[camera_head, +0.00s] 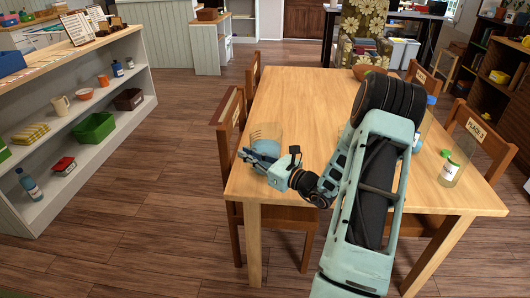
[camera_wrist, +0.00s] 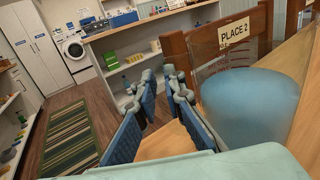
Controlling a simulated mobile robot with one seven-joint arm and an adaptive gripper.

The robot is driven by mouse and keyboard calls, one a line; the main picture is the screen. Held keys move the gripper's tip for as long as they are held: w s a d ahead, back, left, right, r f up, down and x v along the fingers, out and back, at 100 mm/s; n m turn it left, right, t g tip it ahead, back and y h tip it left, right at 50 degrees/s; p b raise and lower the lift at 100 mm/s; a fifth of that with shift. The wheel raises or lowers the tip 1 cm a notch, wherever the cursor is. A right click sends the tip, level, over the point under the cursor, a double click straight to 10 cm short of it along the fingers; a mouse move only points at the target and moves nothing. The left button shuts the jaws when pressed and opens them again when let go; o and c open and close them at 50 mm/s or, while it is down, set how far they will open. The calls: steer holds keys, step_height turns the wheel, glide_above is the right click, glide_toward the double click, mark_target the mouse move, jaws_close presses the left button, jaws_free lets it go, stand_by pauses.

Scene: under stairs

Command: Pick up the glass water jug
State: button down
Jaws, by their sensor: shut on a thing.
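The glass water jug (camera_head: 268,132) is clear with a bluish tint and stands near the left edge of the wooden table (camera_head: 300,95). It looks upright. In the wrist view the jug (camera_wrist: 262,105) is a large see-through bluish body at the right, close beside the fingers. My gripper (camera_head: 258,160) is at the jug's near side, low over the table's near left corner.
A chair with a "PLACE 2" label (camera_wrist: 234,32) stands close behind the jug. A clear container with a green lid (camera_head: 450,168) stands at the table's right side, near a "PLACE 1" chair (camera_head: 482,135). A brown bowl (camera_head: 368,70) is at the far end. The table's middle is clear.

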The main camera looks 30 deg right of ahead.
steer(key=shift+r, duration=0.15)
steer(key=shift+r, duration=0.15)
steer(key=shift+r, duration=1)
steer(key=s+d+r+p, duration=0.2)
steer(key=s+d+r, duration=0.1)
steer(key=s+r, duration=0.7)
steer(key=shift+s+r+p, duration=0.3)
steer(key=shift+s+p, duration=0.1)
steer(key=shift+s, duration=1.3)
steer(key=c, duration=2.6)
jaws_free()
steer(key=shift+s, duration=0.1)
steer(key=shift+c, duration=0.2)
jaws_close()
